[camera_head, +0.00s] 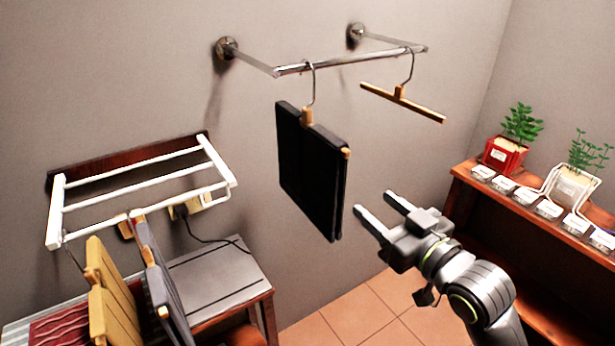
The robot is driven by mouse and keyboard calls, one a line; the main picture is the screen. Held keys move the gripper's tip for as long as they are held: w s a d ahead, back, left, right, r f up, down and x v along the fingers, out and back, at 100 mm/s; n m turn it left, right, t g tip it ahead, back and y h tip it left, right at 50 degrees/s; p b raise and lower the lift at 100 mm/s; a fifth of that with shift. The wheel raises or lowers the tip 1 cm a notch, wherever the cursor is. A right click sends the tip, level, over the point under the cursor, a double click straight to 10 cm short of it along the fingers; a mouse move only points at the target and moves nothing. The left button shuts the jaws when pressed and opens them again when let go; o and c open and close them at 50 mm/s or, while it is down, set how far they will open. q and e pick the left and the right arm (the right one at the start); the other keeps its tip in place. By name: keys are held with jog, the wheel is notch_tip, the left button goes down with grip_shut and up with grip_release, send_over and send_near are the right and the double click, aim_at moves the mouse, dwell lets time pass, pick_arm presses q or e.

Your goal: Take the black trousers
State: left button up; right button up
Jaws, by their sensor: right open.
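The black trousers (312,178) hang folded over a wooden hanger (307,117) in the middle of the view. The hanger's hook is over a metal wall rail (345,61). My right gripper (373,212) is to the right of the trousers' lower part. Its two fingers are apart and point left toward the trousers, with nothing between them. A gap shows between the fingertips and the cloth. My left gripper is not in view.
An empty wooden hanger (403,101) hangs right of the trousers. A white rack (140,185) at left holds yellow trousers (115,290) and grey ones (160,270) above a bench (220,285). A shelf (540,220) with potted plants stands at right.

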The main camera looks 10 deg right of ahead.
aim_at(348, 183)
jog(key=b+x, duration=0.4)
jog(key=x, duration=0.4)
jog(key=shift+w+a, duration=0.15)
jog(key=shift+w, duration=0.1)
jog(key=shift+a+f+p+x, duration=0.15)
jog(key=shift+p+x, duration=0.15)
jog(key=shift+x, duration=0.85)
jog(key=shift+a+f+p+x, duration=0.15)
jog(key=shift+p+x, duration=0.15)
jog(key=shift+x, duration=0.85)
jog(key=shift+w+a+f, duration=0.1)
jog(key=shift+w+f, duration=0.05)
jog(key=shift+w, duration=0.4)
jog(key=shift+c, duration=0.2)
grip_shut()
